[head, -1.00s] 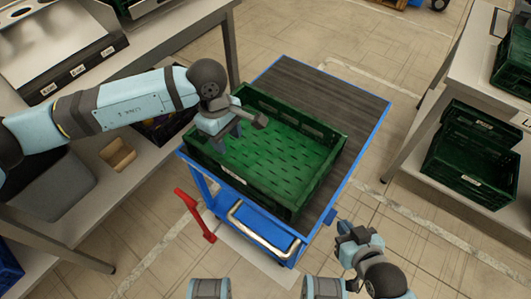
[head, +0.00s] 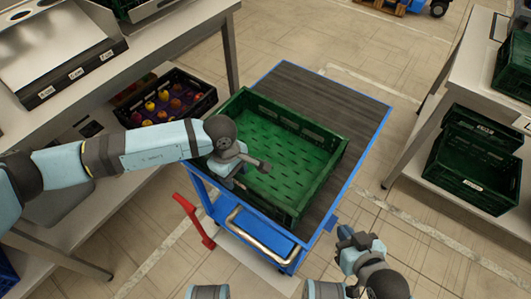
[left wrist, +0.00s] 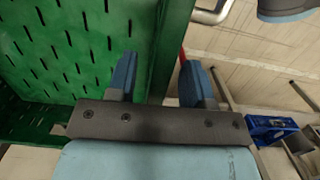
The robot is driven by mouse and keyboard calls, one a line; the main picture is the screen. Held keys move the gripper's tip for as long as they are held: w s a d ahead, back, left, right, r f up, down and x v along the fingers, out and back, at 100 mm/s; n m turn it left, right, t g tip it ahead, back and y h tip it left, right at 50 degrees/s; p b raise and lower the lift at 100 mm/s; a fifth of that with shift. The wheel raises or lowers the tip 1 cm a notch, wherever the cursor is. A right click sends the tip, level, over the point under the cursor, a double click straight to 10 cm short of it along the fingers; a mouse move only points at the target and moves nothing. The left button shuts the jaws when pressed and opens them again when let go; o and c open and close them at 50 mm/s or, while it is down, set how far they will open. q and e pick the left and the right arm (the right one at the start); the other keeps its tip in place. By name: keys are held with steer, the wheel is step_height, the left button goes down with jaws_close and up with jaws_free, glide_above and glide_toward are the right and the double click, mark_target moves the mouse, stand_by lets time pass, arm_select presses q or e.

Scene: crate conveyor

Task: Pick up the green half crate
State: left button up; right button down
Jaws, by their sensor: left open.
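The green half crate (head: 298,158) sits empty and upright on the blue cart (head: 362,135). Its slotted floor also shows in the left wrist view (left wrist: 60,55). My left gripper (head: 228,180) is at the crate's near left side wall. In the left wrist view my left gripper (left wrist: 160,82) is open, with one finger over the crate's inside and the other outside, the wall between them. Contact with the wall cannot be made out. My right gripper (head: 352,238) is away from the crate, near the cart's right front corner; its jaws are unclear.
A dark crate of colourful items (head: 165,98) lies on the lower shelf at left. More green crates (head: 475,160) stand on the right rack. The cart has a metal handle (head: 255,235) and a red bar (head: 195,220) at its front. Floor is free between cart and right rack.

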arm_select(q)
steer(key=shift+f, duration=0.35)
jaws_close()
steer(key=shift+d+r, duration=0.1)
stand_by(1.1)
